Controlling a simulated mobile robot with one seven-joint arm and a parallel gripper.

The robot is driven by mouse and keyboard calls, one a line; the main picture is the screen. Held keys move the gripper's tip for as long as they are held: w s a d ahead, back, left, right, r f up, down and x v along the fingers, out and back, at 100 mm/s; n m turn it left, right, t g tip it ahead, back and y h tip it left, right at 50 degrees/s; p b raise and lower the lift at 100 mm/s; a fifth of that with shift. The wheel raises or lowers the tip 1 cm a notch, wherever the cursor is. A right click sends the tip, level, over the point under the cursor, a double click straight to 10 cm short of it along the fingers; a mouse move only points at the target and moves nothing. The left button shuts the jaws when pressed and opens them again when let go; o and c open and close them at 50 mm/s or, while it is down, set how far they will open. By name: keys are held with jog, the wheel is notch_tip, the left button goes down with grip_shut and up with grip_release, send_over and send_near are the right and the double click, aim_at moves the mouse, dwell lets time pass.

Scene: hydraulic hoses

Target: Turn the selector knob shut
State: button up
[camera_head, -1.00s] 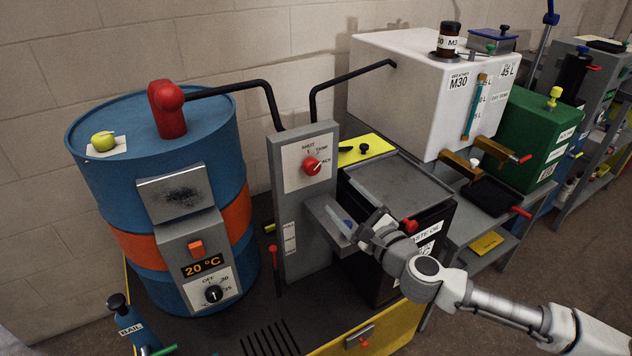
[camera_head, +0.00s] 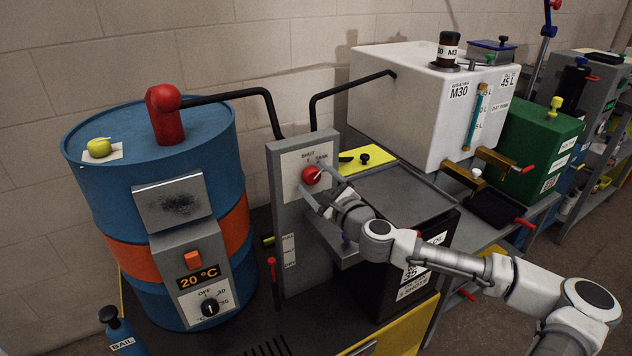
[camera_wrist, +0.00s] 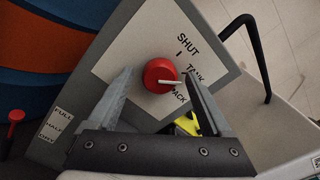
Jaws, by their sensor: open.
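The red selector knob (camera_head: 312,175) sits on a pale plate (camera_wrist: 128,35) on the front of a grey upright panel (camera_head: 290,225). It also shows in the wrist view (camera_wrist: 157,74), where its white pointer line points right, roughly at the TANK label and away from the SHUT mark. My gripper (camera_wrist: 158,72) is open, with one finger on each side of the knob. Gaps show between both fingers and the knob in the wrist view; I cannot tell how far the tips reach along its depth.
A blue drum (camera_head: 95,200) with an orange band stands left of the panel. A black waste-oil box (camera_head: 420,235) with a grey tray top stands right. A grey ledge juts out below my gripper. A white tank (camera_head: 410,95) and black pipes are behind.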

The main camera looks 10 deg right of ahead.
grip_shut()
dwell(0.5)
jog(key=shift+n, duration=0.3)
jog(key=n, duration=0.9)
jog(key=shift+f, duration=0.1)
jog(key=shift+n, duration=0.3)
dwell(0.3)
grip_release()
